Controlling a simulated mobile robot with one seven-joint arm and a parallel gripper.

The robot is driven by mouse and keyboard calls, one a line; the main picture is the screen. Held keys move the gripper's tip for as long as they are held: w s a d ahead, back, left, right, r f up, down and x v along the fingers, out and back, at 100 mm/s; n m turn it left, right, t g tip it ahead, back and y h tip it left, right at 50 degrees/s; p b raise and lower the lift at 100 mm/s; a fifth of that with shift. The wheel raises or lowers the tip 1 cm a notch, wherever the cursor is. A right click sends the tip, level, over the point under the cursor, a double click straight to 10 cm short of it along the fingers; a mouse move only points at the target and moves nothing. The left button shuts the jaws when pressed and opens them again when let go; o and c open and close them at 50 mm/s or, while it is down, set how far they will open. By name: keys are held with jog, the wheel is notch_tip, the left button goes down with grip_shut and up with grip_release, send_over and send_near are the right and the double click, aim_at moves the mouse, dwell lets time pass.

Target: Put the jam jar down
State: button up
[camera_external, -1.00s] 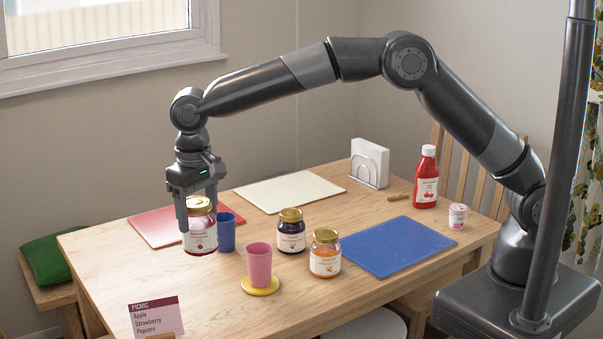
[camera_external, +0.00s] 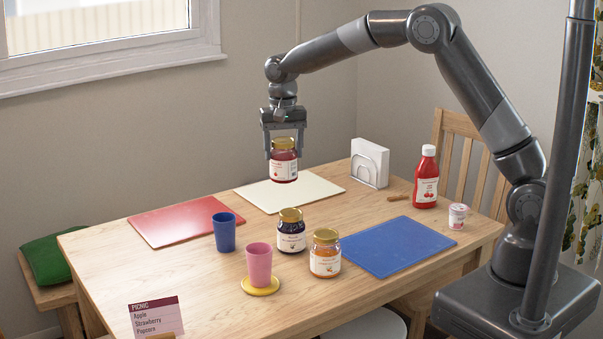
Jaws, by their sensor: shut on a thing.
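My gripper (camera_external: 284,155) is shut on a jam jar (camera_external: 284,168) with red contents, a gold lid and a white label. The jar is upright and appears to hang above the cream placemat (camera_external: 318,187) at the back of the table. Two other jars stand on the bare wood in front: a dark one (camera_external: 291,238) and an orange one (camera_external: 325,260). A red placemat (camera_external: 172,222) lies at the left and a blue placemat (camera_external: 398,245) at the right. A card (camera_external: 156,318) at the front reads "PICNIC, Apple, Strawberry, Popcorn".
A blue cup (camera_external: 224,236) stands beside the red placemat. A pink cup (camera_external: 259,264) stands on a yellow coaster (camera_external: 262,291). A napkin holder (camera_external: 369,166), a red bottle (camera_external: 426,180) and a small tub (camera_external: 458,217) stand at the right. The red, cream and blue placemats are bare.

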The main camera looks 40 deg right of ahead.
jog(key=w+d+m, duration=0.1)
jog(key=d+m, duration=0.3)
jog(key=d, duration=1.4)
jog(key=shift+w+a+f, duration=0.6)
jog(key=shift+a+f, duration=1.2)
jog(key=shift+f, duration=0.9)
jog(key=shift+w+a+f, duration=0.6)
jog(key=shift+a+f, duration=1.15)
jog(key=shift+f, duration=0.9)
jog(key=shift+w+a+f, duration=0.6)
jog(key=shift+a+f, duration=1.2)
jog(key=shift+f, duration=0.9)
jog(key=shift+f, duration=0.1)
jog(key=o, duration=1.3)
